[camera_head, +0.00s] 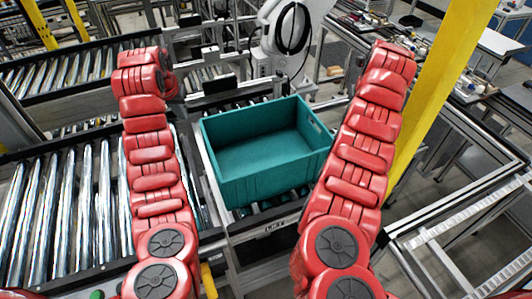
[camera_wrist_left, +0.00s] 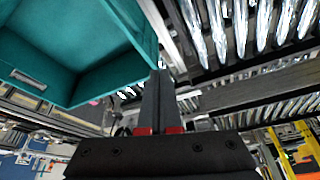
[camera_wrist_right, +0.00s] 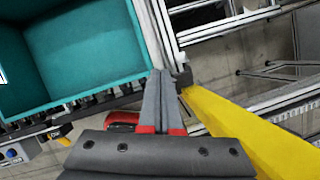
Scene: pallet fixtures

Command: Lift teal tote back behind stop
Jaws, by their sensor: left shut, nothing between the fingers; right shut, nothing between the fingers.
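The teal tote (camera_head: 265,178) is open-topped and looks empty. It sits over a short roller section with a "LIFT" label on its front edge, between my two arms. The tote also shows in the left wrist view (camera_wrist_left: 115,84) and the right wrist view (camera_wrist_right: 80,85), at the upper left of each. My left gripper (camera_wrist_left: 158,76) is shut and empty, beside the tote's outer side. My right gripper (camera_wrist_right: 160,75) is shut and empty, just outside the tote's other side. Neither gripper visibly holds the tote. I cannot clearly pick out the stop.
A roller conveyor (camera_head: 65,205) runs off to the left. A white robot arm (camera_head: 287,30) stands behind the tote. A yellow post (camera_head: 440,75) rises close to my right arm, and it fills the lower right of the right wrist view (camera_wrist_right: 245,135). Metal frames stand at the right.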

